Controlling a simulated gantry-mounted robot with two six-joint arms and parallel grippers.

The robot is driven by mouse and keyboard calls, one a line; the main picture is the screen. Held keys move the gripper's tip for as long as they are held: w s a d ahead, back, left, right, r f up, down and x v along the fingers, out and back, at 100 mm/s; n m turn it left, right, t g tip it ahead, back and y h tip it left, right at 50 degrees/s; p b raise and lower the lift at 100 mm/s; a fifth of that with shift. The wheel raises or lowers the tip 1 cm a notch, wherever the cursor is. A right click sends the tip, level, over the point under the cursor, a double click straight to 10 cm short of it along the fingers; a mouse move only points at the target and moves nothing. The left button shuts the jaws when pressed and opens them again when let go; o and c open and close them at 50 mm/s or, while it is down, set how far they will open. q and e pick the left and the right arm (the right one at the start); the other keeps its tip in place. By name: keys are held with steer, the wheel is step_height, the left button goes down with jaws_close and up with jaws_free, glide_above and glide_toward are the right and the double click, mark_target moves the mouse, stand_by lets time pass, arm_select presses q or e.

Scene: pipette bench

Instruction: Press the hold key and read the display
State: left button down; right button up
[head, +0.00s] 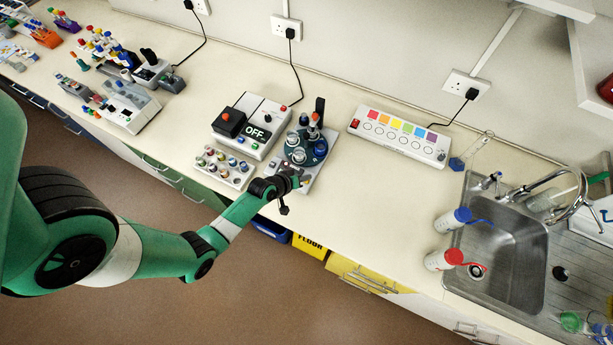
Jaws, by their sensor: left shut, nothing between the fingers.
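A white box-shaped instrument (270,115) stands on the bench at centre-left, with a display (257,133) that reads "OFF" in light letters on black. Small buttons show near the display, but their labels are too small to read, so I cannot tell which is the hold key. Just right of it, a grey-based unit (323,160) carries a dark blue round holder (313,155) with several jars. My left gripper (300,181) is shut and empty over this unit's front part, hiding some of it. I cannot tell whether it touches anything. My right gripper is not in view.
A rack of small coloured-top vials (222,167) sits left of my left gripper. A white panel with coloured squares (399,137) lies at the back right, and a steel sink (515,262) is at the right. The bench between the panel and the front edge is clear.

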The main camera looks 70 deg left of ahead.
mark_target(305, 183)
arm_select(q)
steer(key=shift+f+b, duration=0.3)
steer(key=shift+f, duration=0.1)
steer(key=shift+r, duration=0.1)
steer(key=shift+r+p, duration=0.85)
steer(key=shift+p, duration=0.1)
step_height(305, 183, up, 6)
steer(key=p, duration=0.5)
steer(key=shift+p, duration=0.35)
